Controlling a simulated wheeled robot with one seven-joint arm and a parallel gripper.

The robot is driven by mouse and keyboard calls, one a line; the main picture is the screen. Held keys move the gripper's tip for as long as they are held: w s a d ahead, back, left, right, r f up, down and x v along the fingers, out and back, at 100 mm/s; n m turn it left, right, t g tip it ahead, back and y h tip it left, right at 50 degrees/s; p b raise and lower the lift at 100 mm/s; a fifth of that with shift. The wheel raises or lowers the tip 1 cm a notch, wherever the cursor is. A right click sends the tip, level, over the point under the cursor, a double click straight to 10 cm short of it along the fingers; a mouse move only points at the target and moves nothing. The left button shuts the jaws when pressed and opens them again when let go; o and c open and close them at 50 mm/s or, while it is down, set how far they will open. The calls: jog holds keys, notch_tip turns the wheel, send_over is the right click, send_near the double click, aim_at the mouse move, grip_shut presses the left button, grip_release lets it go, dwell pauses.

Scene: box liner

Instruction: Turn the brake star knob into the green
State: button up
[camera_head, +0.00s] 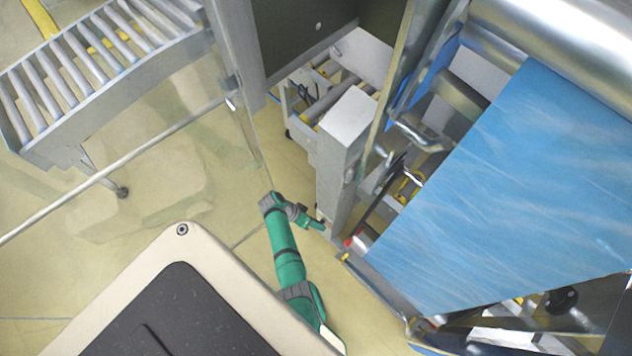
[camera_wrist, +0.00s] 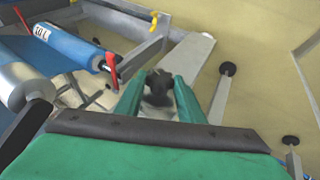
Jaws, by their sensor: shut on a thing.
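In the wrist view the brake star knob (camera_wrist: 158,82) is a dark lobed knob between the two green fingers of my gripper (camera_wrist: 157,95). The fingers are shut on it from both sides. A pale grey surface shows just below the knob. No green marking or scale can be made out near it. In the head view my gripper (camera_head: 322,226) reaches to the lower part of the grey machine post. The knob cannot be made out there.
A blue film sheet (camera_head: 520,190) runs down the machine at the right. A grey post (camera_head: 340,150) stands above my gripper. A red lever (camera_wrist: 111,70) is left of the fingers in the wrist view. A roller conveyor (camera_head: 90,75) is at upper left.

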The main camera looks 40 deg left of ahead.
jog(key=shift+a+h, duration=0.15)
jog(key=shift+h, duration=0.45)
jog(key=shift+f+h, duration=0.1)
jog(key=shift+h, duration=0.3)
jog(key=o, duration=1.1)
jog(key=shift+c, duration=0.2)
jog(key=s+d+r, duration=0.7)
jog(key=s+r, duration=0.4)
jog(key=r, duration=0.2)
jog(key=shift+s+d, duration=0.25)
jog(key=shift+s, duration=0.15)
